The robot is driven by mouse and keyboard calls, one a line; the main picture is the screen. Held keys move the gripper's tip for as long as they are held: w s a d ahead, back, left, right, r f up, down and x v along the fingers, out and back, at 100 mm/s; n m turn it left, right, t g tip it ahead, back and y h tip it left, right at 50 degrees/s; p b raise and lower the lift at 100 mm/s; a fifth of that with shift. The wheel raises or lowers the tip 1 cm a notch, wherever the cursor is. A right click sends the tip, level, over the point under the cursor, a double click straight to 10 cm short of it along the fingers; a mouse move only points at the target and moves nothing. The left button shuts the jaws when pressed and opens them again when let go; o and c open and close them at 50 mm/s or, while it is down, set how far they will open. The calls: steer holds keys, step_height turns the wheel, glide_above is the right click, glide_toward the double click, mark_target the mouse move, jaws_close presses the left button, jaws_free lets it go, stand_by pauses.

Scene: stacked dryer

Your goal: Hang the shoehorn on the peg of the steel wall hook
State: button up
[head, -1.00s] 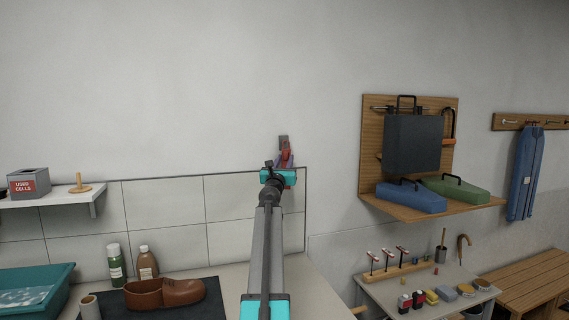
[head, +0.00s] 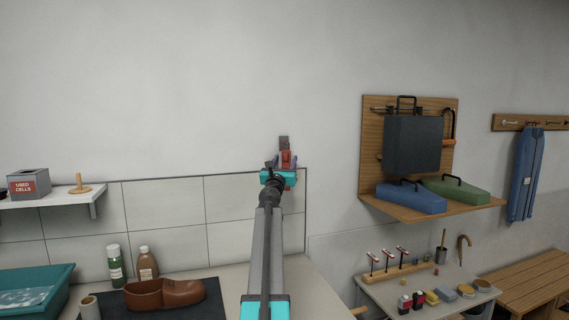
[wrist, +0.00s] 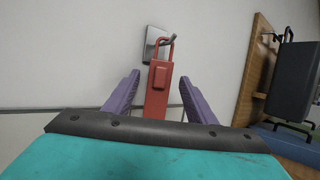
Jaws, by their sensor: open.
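The steel wall hook (wrist: 155,42) is a grey plate on the wall with a dark peg sticking out; its plate also shows in the head view (head: 284,142). The red shoehorn (wrist: 158,85) hangs upright below the peg, and its wire loop at the top appears to be around the peg. My gripper (wrist: 158,84) is open, with one purple finger on each side of the shoehorn and a visible gap to both. In the head view my gripper (head: 287,160) is in front of the wall just below the hook plate and hides most of the shoehorn.
A wooden wall panel (head: 372,130) with a dark case (head: 412,145) stands to the right. A counter with a brown shoe (head: 165,294) and bottles is below left. A small shelf (head: 50,200) is at far left. The wall around the hook is clear.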

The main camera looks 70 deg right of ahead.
steer(key=shift+a, duration=0.15)
steer(key=b+v, duration=0.2)
steer(key=v, duration=1.1)
steer(key=shift+a, duration=0.25)
steer(key=shift+f, duration=0.1)
stand_by(0.6)
